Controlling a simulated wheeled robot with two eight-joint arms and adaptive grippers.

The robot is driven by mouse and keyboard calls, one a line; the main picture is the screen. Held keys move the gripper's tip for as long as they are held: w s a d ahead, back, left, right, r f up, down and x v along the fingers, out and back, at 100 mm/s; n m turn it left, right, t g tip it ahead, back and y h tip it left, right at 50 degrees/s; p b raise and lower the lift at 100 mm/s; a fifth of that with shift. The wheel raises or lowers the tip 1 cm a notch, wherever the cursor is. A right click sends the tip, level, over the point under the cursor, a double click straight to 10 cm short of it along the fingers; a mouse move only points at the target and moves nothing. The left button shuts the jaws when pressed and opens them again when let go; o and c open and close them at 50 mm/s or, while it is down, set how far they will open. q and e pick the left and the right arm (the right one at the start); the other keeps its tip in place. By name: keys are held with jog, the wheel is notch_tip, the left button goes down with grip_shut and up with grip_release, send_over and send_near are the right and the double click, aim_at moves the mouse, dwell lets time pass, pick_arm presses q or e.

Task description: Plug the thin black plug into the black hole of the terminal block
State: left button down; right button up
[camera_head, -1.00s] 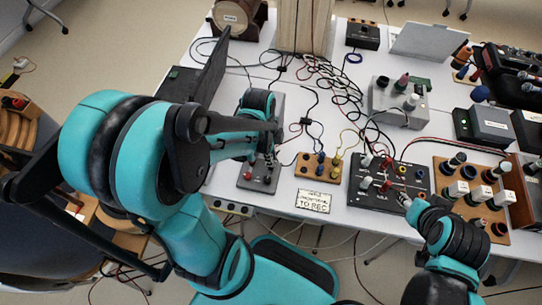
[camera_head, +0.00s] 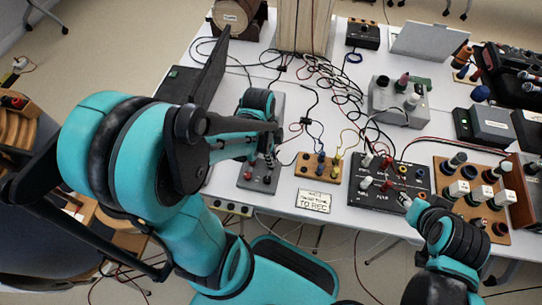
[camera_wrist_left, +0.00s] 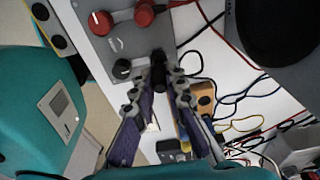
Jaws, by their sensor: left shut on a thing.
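The wooden terminal block (camera_head: 319,172) with blue and yellow posts stands on the white table, right of my left gripper. Part of it shows beyond the right finger in the left wrist view (camera_wrist_left: 204,103), with a dark round spot; I cannot tell which hole is the black one. My left gripper (camera_head: 271,157) is over the grey box with red knobs. In the left wrist view its fingers (camera_wrist_left: 161,82) are closed around a thin black plug (camera_wrist_left: 158,62). My right gripper (camera_head: 405,200) is at the front edge of a black panel; its fingers are too small to judge.
The grey box (camera_head: 258,184) lies under my left gripper, its knobs close to the fingers in the left wrist view. The black panel (camera_head: 390,205) with several knobs stands right of the block. Loose cables cross the table behind. A paper sign (camera_head: 314,201) lies in front.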

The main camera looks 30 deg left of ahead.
pick_arm(q)
jog(key=shift+f+b, duration=0.6)
jog(key=shift+f, duration=0.15)
jog(key=c, duration=1.5)
grip_release()
jog(key=shift+o, duration=0.2)
jog(key=shift+r+p, duration=3.3)
jog(key=shift+r, duration=0.5)
